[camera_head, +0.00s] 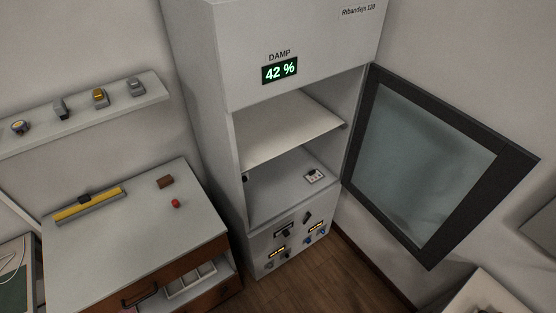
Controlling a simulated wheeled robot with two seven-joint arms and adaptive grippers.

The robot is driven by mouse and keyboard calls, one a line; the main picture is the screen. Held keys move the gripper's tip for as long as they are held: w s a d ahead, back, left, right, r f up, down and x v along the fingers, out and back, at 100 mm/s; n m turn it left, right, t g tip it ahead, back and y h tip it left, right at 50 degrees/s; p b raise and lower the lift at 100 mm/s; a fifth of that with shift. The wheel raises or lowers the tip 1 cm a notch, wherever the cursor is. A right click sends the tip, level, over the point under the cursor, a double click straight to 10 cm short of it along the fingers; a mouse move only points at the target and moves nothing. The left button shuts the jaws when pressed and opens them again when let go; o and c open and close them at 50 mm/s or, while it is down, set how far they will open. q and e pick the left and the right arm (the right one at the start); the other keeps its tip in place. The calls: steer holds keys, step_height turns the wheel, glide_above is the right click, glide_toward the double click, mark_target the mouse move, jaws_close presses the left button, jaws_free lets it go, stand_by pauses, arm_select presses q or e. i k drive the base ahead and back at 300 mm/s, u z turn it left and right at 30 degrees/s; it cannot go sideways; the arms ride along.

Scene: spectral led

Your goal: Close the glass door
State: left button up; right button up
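The glass door (425,160) has a dark frame around a greyish pane. It stands wide open to the right of the white cabinet (225,55), attached along the right edge of the cabinet's opening. The open compartment shows a pale shelf (285,130) and a lower floor (280,190) with a small light object (314,176) on it. Neither of my grippers shows in the head view.
A table (130,230) at left holds a yellow bar tool (90,204), a brown block (165,182) and a small red object (175,203). A wall shelf (75,118) carries several small items. A light surface (480,296) is at bottom right. Wooden floor (320,280) lies before the cabinet.

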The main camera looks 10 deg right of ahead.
mark_target(513, 162)
steer(key=z, duration=0.05)
steer(key=k, duration=1.85)
steer(key=z, duration=0.8)
steer(key=i, duration=1.35)
steer(key=u, duration=0.45)
